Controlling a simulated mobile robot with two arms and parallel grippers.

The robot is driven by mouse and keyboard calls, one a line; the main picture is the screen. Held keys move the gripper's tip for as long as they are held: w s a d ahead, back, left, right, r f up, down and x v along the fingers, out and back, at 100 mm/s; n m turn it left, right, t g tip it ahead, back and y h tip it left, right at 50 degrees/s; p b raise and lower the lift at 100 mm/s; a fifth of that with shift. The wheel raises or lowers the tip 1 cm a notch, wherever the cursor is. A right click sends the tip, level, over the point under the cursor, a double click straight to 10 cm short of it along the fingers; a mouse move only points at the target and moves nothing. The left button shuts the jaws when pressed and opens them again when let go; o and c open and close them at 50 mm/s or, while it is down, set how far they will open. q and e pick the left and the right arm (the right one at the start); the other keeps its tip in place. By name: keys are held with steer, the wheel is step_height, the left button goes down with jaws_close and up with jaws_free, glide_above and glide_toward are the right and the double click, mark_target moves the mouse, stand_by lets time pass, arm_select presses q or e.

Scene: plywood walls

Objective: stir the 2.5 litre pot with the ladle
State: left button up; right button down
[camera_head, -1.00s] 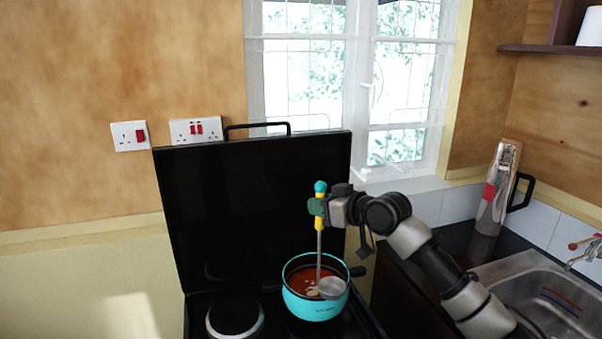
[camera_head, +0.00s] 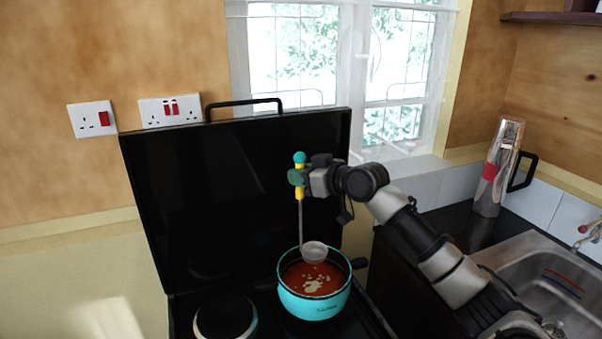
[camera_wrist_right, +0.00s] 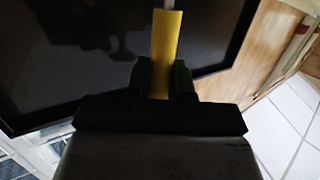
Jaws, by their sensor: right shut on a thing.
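The turquoise pot (camera_head: 314,305) stands on the stove and holds red-orange soup with pale pieces in it. My right gripper (camera_head: 298,178) is shut on the ladle's yellow handle, above the pot. The ladle (camera_head: 300,222) hangs nearly upright, and its bowl (camera_head: 314,252) shows at the pot's far rim, seemingly above the soup. I cannot tell whether the bowl touches the rim. In the right wrist view the yellow handle (camera_wrist_right: 166,52) sits between the dark green fingers (camera_wrist_right: 166,80). My left gripper is not in view.
The raised black stove lid (camera_head: 235,200) stands close behind the pot and ladle. A bare hotplate (camera_head: 225,316) lies left of the pot. A sink (camera_head: 555,275) and a shiny flask-like object (camera_head: 498,168) are on the right. A window (camera_head: 345,70) is behind.

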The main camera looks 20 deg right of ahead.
mark_target(301, 217)
steer(key=shift+f+b, duration=0.5)
steer(key=shift+f, duration=0.35)
steer(key=shift+s+f+b, duration=0.15)
steer(key=shift+f+b, duration=1.15)
steer(key=shift+f, duration=0.65)
arm_select(q)
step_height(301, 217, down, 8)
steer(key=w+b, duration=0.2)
steer(key=b, duration=0.2)
arm_select(e)
step_height(301, 217, down, 6)
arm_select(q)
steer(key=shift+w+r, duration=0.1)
